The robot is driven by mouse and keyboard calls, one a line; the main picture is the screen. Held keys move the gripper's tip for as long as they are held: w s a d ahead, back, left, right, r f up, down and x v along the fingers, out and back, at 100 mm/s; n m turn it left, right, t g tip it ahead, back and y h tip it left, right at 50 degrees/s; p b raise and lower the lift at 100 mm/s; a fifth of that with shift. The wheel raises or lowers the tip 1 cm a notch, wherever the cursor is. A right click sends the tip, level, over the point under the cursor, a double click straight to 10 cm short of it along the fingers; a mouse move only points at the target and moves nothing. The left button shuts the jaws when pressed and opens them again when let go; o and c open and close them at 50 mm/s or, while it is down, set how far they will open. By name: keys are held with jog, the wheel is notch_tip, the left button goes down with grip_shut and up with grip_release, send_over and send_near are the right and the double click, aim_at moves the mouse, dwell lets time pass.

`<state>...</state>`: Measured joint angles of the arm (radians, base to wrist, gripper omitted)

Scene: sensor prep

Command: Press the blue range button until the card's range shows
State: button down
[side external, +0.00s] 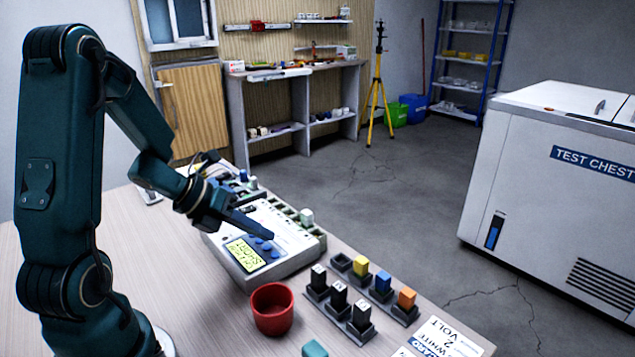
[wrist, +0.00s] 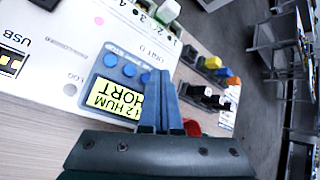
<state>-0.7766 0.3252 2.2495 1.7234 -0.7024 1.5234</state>
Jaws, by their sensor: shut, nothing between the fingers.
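The white logger unit (side external: 290,238) sits on the table with a lit yellow display (side external: 245,254). In the wrist view the display (wrist: 115,101) shows letters like "HUM" and "HORT", partly covered by my fingers. A row of blue buttons (wrist: 128,69) lies beside the display; I cannot read which is the range button. My gripper (side external: 270,236) is shut and empty, its tips over the button end of the panel. In the wrist view, my gripper (wrist: 163,78) is beside the rightmost button; contact cannot be told. The white card (side external: 446,340) shows "VOLT", "2" and "WHITE"; its lower part is cut off.
A red cup (side external: 272,309) stands close in front of the unit. A teal block (side external: 314,349) is at the bottom edge. The table is bare to the left of the cup.

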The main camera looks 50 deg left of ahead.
jog(key=shift+f, duration=0.15)
jog(key=shift+f, duration=0.25)
jog(key=shift+f, duration=0.4)
dwell(0.8)
jog(key=shift+r, duration=0.85)
jog(key=shift+r, duration=2.5)
